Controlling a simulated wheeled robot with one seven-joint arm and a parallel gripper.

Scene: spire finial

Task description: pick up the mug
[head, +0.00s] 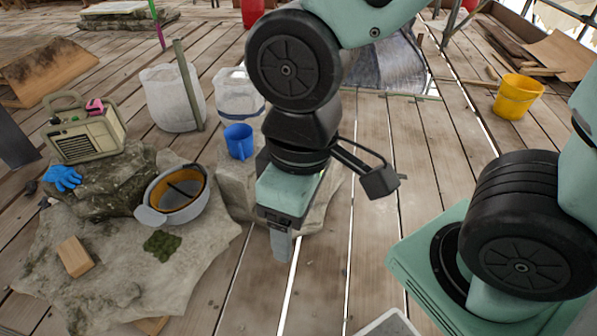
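A blue mug (240,142) stands upright on a pale stone block (236,187), left of my arm's wrist. One finger shows below the green gripper body; the view does not show the gap between the fingers. Part of the stone block is hidden behind my gripper.
A clear container (240,95) stands just behind the mug. A white jug (172,98) and an upright post (188,85) are to its left. A grey pot (172,197), a radio (84,132) and a blue glove (62,178) are at left. A yellow bucket (517,97) stands far right.

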